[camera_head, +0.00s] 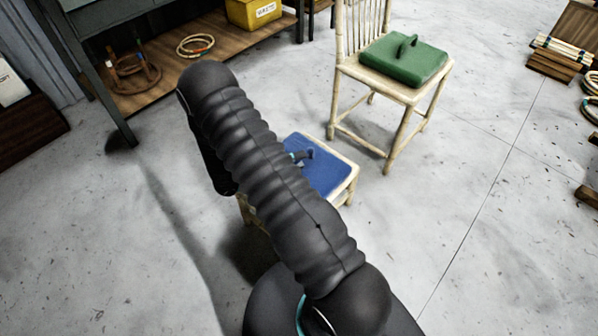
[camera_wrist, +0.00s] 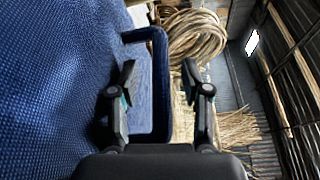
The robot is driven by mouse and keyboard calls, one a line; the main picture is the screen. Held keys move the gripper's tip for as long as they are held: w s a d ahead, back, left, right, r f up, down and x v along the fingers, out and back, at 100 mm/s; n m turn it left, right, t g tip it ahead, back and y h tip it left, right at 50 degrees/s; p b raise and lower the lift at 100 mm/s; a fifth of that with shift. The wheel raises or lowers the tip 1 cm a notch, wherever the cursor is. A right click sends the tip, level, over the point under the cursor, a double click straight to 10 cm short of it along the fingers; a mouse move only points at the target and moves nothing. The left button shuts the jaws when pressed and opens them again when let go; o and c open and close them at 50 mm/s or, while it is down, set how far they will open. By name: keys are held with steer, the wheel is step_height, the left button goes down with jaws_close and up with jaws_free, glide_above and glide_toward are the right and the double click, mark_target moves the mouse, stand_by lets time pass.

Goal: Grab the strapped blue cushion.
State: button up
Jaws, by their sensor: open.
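The blue cushion (camera_head: 333,177) lies on a low pale rattan stool, partly hidden by my arm in the head view. In the wrist view the woven blue cushion (camera_wrist: 50,80) fills the left side, and its dark blue strap (camera_wrist: 161,85) stands out from it as a loop. My gripper (camera_wrist: 158,77) is open, one finger to each side of the strap's outer run. The left finger appears over the loop's opening; I cannot tell how deep it reaches.
A rattan chair (camera_head: 341,100) with a green strapped cushion (camera_head: 404,60) stands behind the stool. A workbench (camera_head: 150,85) with a yellow bin (camera_head: 253,11) is at the upper left. Rattan coils (camera_wrist: 196,38) show in the wrist view. The floor to the right is mostly clear.

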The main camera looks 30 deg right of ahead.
jaws_close()
steer(key=shift+r, duration=0.1)
stand_by(0.3)
